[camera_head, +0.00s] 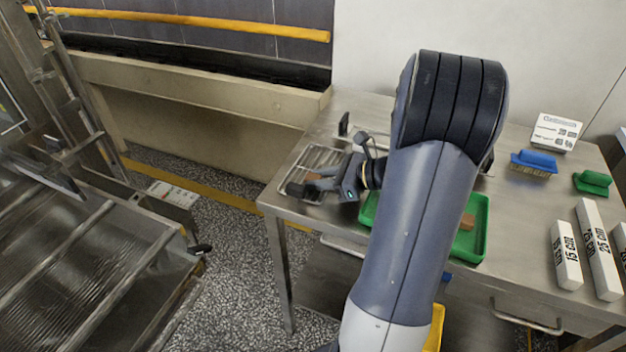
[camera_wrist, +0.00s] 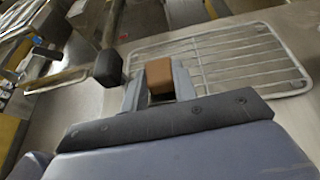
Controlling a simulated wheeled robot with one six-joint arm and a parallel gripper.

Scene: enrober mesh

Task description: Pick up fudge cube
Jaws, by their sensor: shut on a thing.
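A brown fudge cube (camera_wrist: 159,74) sits between the fingers of my gripper (camera_wrist: 158,84) in the wrist view, and the gripper is shut on it. In the head view my gripper (camera_head: 312,186) is over the near left part of the wire rack (camera_head: 322,156) on the steel table. The rack also shows in the wrist view (camera_wrist: 235,58), beyond and to the right of the cube. I cannot tell whether the cube touches the rack. Another brown piece (camera_head: 467,222) lies in the green tray (camera_head: 481,228), partly hidden by my arm.
A black-ended upright thing (camera_head: 344,124) stands behind the rack; a dark knob (camera_wrist: 107,68) is left of the gripper. Brushes, blue (camera_head: 534,163) and green (camera_head: 592,182), a small sign (camera_head: 556,132) and white length blocks (camera_head: 565,255) occupy the table's right. A mesh machine (camera_head: 90,265) stands left, across a floor gap.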

